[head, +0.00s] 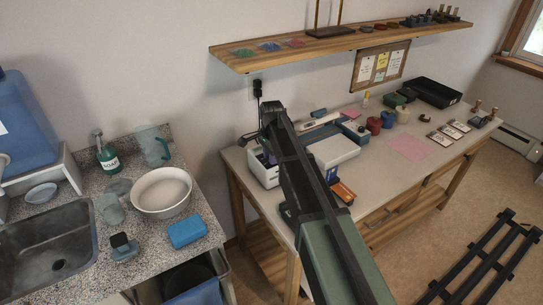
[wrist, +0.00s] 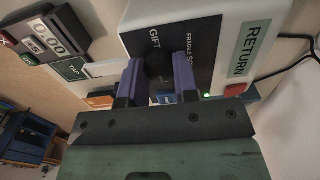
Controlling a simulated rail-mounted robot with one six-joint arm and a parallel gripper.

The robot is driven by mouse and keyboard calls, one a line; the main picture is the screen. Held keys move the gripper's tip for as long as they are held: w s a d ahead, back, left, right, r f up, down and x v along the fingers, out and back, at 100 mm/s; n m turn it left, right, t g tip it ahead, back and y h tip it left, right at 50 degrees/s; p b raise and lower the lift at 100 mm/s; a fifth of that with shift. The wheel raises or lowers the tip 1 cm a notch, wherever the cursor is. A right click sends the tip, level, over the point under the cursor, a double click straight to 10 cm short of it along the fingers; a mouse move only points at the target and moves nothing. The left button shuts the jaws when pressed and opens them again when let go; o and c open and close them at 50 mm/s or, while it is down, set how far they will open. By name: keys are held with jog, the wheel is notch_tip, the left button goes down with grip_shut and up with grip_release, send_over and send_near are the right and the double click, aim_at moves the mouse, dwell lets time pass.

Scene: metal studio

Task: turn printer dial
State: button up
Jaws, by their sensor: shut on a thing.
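The printer (wrist: 195,12) is a white box with a dark front panel bearing the words GIFT, FRAGILE and RETURN. Its dial (wrist: 157,66) is a dark round knob on that panel. My gripper (wrist: 157,70) has two purple fingers, one on each side of the dial, shut on it. In the head view the printer (head: 262,173) stands on the workbench, partly hidden behind my arm, and the dial is hidden there. The dial's exact pointing direction cannot be told.
A red button (wrist: 237,89) is near the RETURN label. A price display (wrist: 44,40) and a TAP card reader (wrist: 72,68) lie to the left in the wrist view. A shelf (head: 345,45) hangs above the workbench (head: 440,160). A sink counter (head: 85,270) stands at left.

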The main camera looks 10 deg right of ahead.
jog(key=o, duration=0.9)
notch_tip(320, 180, up, 11)
jog(key=p, duration=1.1)
jog(key=shift+f, duration=0.1)
